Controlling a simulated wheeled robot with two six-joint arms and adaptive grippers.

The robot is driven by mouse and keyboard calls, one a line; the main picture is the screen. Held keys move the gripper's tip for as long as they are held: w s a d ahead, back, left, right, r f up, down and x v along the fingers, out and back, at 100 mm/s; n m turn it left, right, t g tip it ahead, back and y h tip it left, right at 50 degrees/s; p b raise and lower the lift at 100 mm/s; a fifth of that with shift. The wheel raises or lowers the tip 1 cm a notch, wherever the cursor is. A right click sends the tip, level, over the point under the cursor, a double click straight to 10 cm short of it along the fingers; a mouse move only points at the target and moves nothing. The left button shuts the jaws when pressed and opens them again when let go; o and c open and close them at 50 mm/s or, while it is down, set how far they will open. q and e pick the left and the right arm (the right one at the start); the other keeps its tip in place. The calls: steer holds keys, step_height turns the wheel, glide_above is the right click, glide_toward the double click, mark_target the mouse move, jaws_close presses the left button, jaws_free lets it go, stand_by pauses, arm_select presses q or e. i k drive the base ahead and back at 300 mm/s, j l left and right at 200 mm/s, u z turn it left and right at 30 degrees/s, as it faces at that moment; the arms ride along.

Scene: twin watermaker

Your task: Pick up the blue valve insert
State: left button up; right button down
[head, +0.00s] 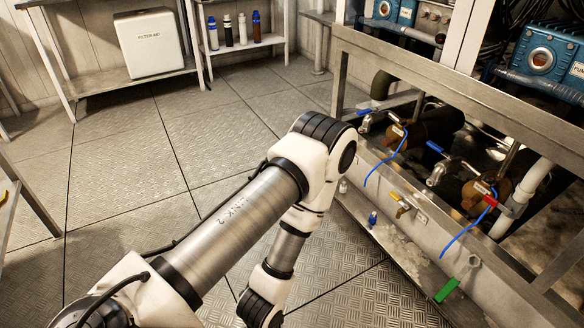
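A small blue piece (373,218) stands on the low metal ledge at the foot of the machine frame, right of my arm. It looks like the blue valve insert, but it is too small to make out its shape. My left arm comes in from the lower left, bends at an elbow near the middle and runs back down to the bottom edge. Its gripper is outside the picture, and my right gripper is not in view either. Nothing covers the blue piece.
On the same ledge (395,240) are a small white piece (343,186) and a green block (447,290). Pipes with a blue valve handle (435,147) and a red one (490,200) sit behind the frame beam. The floor at left is clear; shelves stand at the back.

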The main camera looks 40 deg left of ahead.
mark_target(374, 218)
steer(key=u, duration=0.6)
steer(key=i+l+z, duration=0.55)
steer(key=i+l, duration=0.2)
